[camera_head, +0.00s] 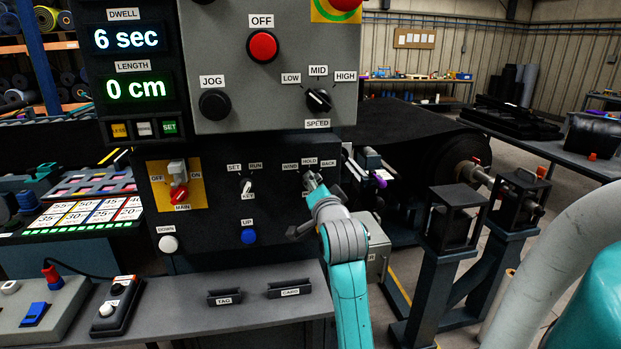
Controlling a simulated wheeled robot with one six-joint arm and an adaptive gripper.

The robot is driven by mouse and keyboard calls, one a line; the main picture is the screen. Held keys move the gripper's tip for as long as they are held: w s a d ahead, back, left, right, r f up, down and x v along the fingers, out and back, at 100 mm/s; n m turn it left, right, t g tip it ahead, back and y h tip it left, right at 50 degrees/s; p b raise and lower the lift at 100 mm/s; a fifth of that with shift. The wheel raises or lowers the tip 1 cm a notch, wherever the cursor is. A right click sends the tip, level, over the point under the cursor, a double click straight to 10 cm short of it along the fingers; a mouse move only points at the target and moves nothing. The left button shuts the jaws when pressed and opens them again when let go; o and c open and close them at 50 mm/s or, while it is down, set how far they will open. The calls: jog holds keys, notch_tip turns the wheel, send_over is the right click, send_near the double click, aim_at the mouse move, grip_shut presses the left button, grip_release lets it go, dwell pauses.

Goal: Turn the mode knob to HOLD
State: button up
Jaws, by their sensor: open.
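The mode knob sits on the lower black panel, below the WIND label (290,167), the HOLD label (310,162) and the BACK label (329,163). My gripper (312,183) is right in front of the knob, and its open fingertips reach up to the knob's place under HOLD. The gripper hides most or all of the knob, so I cannot tell which label it points to. I also cannot tell whether the fingers touch it. My teal arm comes up from the bottom of the picture.
To the left are the SET/RUN key switch (246,186), the blue UP button (248,236) and the red MAIN switch (179,193). The SPEED knob (318,100) is above. A grey shelf (240,305) with tag and card slots juts out below. Black roller stands (455,217) are at right.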

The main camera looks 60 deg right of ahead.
jog(key=shift+w+d, duration=0.15)
jog(key=shift+d, duration=0.1)
grip_shut()
jog(key=shift+w+a+r+n, duration=0.1)
jog(key=shift+w+a+n, duration=0.05)
jog(key=shift+n, duration=2.25)
jog(key=shift+w+a+n, duration=0.1)
jog(key=shift+n, duration=2.3)
